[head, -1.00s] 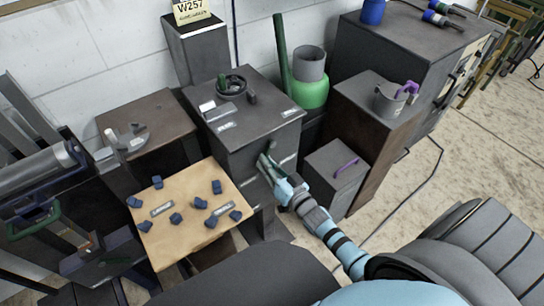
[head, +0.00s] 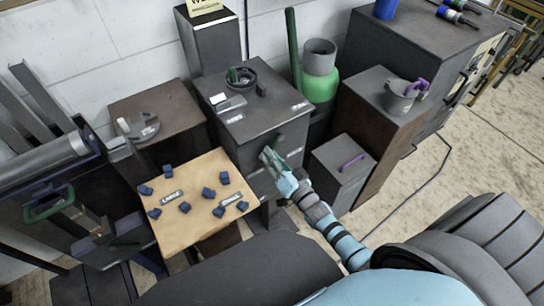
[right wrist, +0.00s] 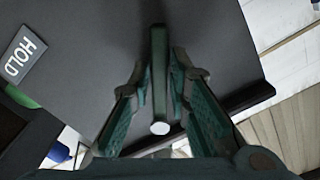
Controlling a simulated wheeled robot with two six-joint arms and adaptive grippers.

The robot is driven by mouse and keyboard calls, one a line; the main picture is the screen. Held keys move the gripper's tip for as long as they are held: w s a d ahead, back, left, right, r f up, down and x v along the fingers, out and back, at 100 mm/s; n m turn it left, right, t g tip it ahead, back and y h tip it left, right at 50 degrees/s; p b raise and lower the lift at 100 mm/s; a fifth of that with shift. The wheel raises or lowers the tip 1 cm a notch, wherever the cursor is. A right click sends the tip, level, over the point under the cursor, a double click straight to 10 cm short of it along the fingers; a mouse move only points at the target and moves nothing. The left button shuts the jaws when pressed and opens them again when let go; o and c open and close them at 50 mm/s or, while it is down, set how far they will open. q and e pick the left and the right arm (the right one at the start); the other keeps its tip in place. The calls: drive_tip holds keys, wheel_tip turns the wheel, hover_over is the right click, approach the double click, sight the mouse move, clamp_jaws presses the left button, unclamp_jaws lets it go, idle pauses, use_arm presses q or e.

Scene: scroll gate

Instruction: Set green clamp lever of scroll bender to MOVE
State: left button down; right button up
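The scroll bender (head: 250,122) is a dark cabinet with a ring and small fittings on its top. Its green clamp lever (head: 277,142) sticks out from the front face, and in the right wrist view the green bar (right wrist: 158,70) with a pale round end stands between my fingers. My right gripper (head: 268,157) is at that front face; in the right wrist view its two green fingers (right wrist: 160,100) are apart, one on each side of the lever. Contact with the lever cannot be told. A HOLD label (right wrist: 24,54) lies at upper left; no MOVE label is readable. My left gripper is out of view.
A wooden-topped table (head: 190,235) with several blue blocks stands left of the bender. A low grey box (head: 340,170) with a purple handle stands close to the right. A green cylinder (head: 319,87) stands behind it.

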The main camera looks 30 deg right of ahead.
drive_tip(key=shift+o, duration=1.1)
drive_tip(key=s+d, duration=0.1)
drive_tip(key=s, duration=1.1)
